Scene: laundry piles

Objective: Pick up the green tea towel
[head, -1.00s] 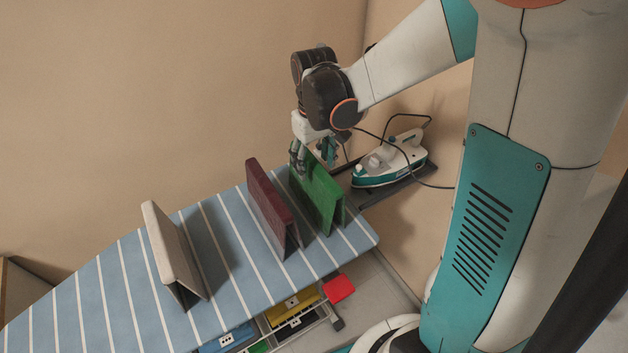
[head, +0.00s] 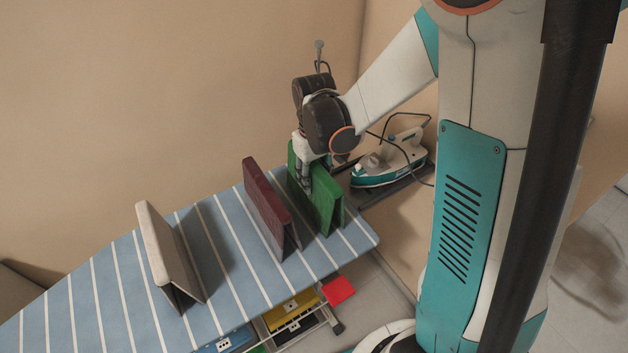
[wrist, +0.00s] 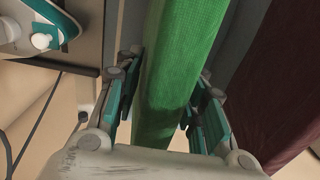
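The green tea towel (head: 322,200) stands folded like a tent near the right end of the striped ironing board (head: 228,262). It also shows in the wrist view (wrist: 180,70), running between my fingers. My gripper (head: 306,180) is over the towel's ridge at its far end, pointing down. In the wrist view my gripper (wrist: 165,110) has one finger on each side of the towel. The fingers are apart, and a gap shows beside the towel on both sides. The fingertips are partly hidden in the head view.
A dark red folded cloth (head: 268,208) stands just left of the green towel, and a beige one (head: 168,255) further left. A teal and white iron (head: 392,160) with a cord rests on a stand to the right. Coloured items (head: 294,303) lie below the board.

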